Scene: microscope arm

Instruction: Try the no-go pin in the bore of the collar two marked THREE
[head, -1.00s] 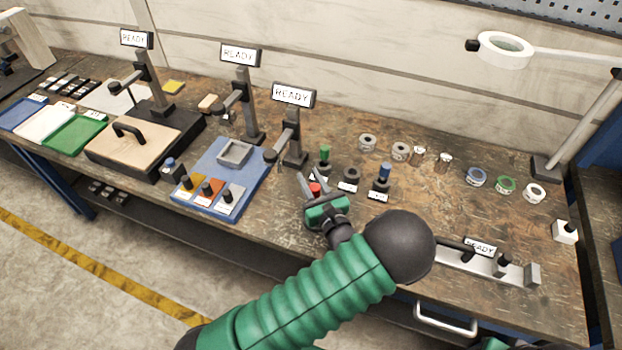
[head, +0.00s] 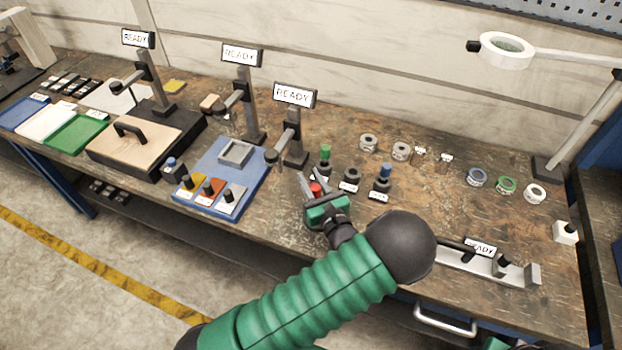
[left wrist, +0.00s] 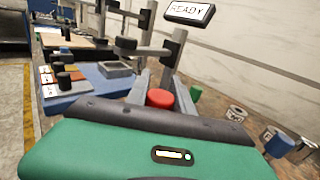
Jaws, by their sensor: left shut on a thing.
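My left gripper (head: 310,187) is at the front of the bench, shut on a red-topped pin (head: 316,189). The red top also shows between the fingers in the left wrist view (left wrist: 160,98); its lower part is hidden by the gripper. Behind it stand a green-topped pin (head: 325,152) in a dark holder, a black holder (head: 351,175) and a blue-topped pin (head: 385,170). Ring-shaped collars, among them a grey one (head: 368,142) and another grey one (head: 401,151), lie further back. Their marks are too small to read, so I cannot tell which is THREE. My right gripper is out of view.
A blue tray (head: 258,178) with coloured blocks lies left of my gripper. Stands with READY signs (head: 295,95) rise behind it. Blue (head: 477,177), green (head: 505,185) and white (head: 535,193) marked rings lie at right. A metal fixture (head: 485,262) lies at the front right.

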